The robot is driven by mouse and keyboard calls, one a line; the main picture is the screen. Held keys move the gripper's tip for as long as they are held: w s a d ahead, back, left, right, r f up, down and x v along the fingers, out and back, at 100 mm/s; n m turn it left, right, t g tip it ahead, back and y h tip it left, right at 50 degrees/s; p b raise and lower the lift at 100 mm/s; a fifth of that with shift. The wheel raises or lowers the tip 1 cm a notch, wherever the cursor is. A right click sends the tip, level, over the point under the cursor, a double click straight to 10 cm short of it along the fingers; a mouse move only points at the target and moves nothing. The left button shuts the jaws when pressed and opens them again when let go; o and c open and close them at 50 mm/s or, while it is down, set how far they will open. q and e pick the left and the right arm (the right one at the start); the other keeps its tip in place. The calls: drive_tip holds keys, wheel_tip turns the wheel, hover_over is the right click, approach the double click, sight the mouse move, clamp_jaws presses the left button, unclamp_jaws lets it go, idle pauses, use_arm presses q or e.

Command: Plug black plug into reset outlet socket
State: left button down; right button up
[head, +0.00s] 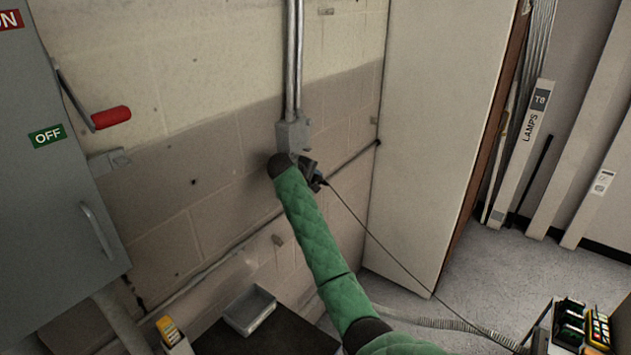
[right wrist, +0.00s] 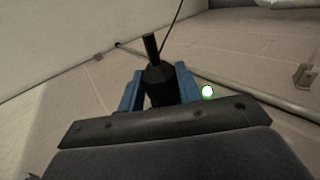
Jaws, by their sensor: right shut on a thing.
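My right gripper (head: 312,172) is at the wall just below a grey box (head: 293,134) at the foot of two conduits, partly hidden by my green-sleeved arm. In the right wrist view, the blue fingers of my right gripper (right wrist: 158,88) are shut on the black plug (right wrist: 158,76). A thin dark cable rises from the plug there. In the head view the cable (head: 375,235) runs down to the right. The outlet's socket face is not visible, so I cannot tell whether the plug touches or enters it. My left gripper is out of view.
A grey cabinet (head: 40,180) with a red-handled lever (head: 111,117) stands left. A tall pale panel (head: 430,120) is right of the box. A grey tray (head: 250,309) lies on a dark surface below.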

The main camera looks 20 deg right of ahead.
sight(325, 184)
drive_tip(key=shift+w+a, duration=0.25)
drive_tip(key=shift+w, duration=0.1)
drive_tip(key=o, duration=1.1)
drive_tip(key=shift+a, duration=0.1)
drive_tip(key=shift+s+d+r+p, duration=0.1)
drive_tip(key=shift+s+d+p, duration=0.65)
drive_tip(key=shift+s+p, duration=0.1)
drive_tip(key=shift+s+d+p, duration=0.35)
drive_tip(key=shift+s+d, duration=0.5)
drive_tip(key=shift+s, duration=0.3)
